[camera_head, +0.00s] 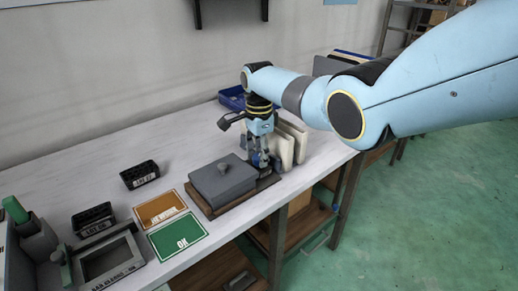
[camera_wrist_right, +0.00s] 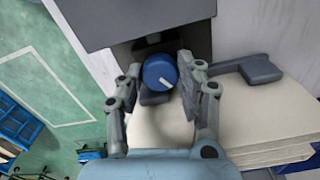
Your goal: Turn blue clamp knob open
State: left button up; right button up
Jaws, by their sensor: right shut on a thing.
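The blue clamp knob (camera_wrist_right: 158,72) is round, with a white line on its face that slants toward the lower right in the right wrist view. My right gripper (camera_wrist_right: 161,74) has a finger on each side of the knob and is shut on it. In the head view my right gripper (camera_head: 263,160) points down at the right end of a grey lidded box (camera_head: 222,180) on a brown base. The knob is mostly hidden by the fingers there. My left gripper is not in view.
Cream panels (camera_head: 288,143) stand close to the right of my gripper; they also show in the wrist view (camera_wrist_right: 240,125). A blue bin (camera_head: 232,98) is behind. Orange (camera_head: 160,209) and green (camera_head: 178,237) cards and black racks (camera_head: 140,174) lie left. The table's front edge is near.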

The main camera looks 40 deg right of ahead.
jog(key=n+p, duration=0.1)
jog(key=n, duration=0.4)
jog(key=shift+r+n, duration=0.1)
jog(key=shift+n, duration=0.2)
jog(key=n+p, duration=0.1)
jog(key=n, duration=0.4)
jog(key=shift+w+n, duration=0.1)
jog(key=shift+n, duration=0.2)
jog(key=o, duration=1.2)
jog(key=shift+c, duration=0.2)
